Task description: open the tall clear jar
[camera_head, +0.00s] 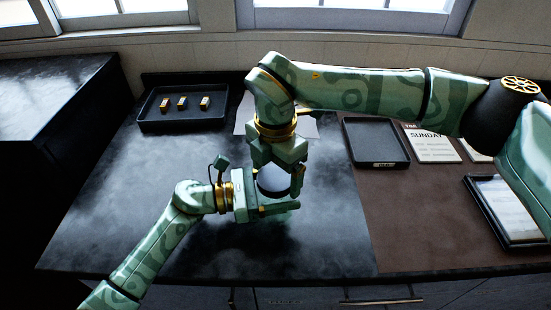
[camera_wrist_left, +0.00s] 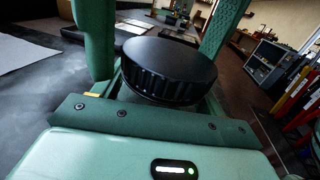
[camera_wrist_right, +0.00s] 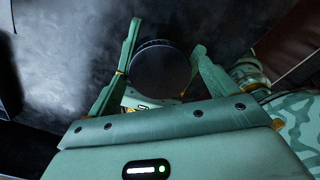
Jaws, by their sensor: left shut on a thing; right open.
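The tall clear jar has a round black lid with a ridged rim. The lid (camera_head: 272,181) is partly hidden by my grippers in the head view, and it shows large in the left wrist view (camera_wrist_left: 168,70) and from above in the right wrist view (camera_wrist_right: 160,69). The clear body is mostly hidden. My left gripper (camera_head: 287,207) is shut on the jar below the lid, its fingers on either side. My right gripper (camera_head: 278,186) points down from above, open, with its fingers at both sides of the lid. Small gaps appear between fingers and lid in the right wrist view.
A black tray (camera_head: 153,122) with three small blocks stands at the back left. An empty black tray (camera_head: 347,150), a calendar sheet (camera_head: 436,146) and a framed tablet-like thing (camera_head: 510,207) lie on the right. The dark worktop (camera_head: 110,200) is clear at the left front.

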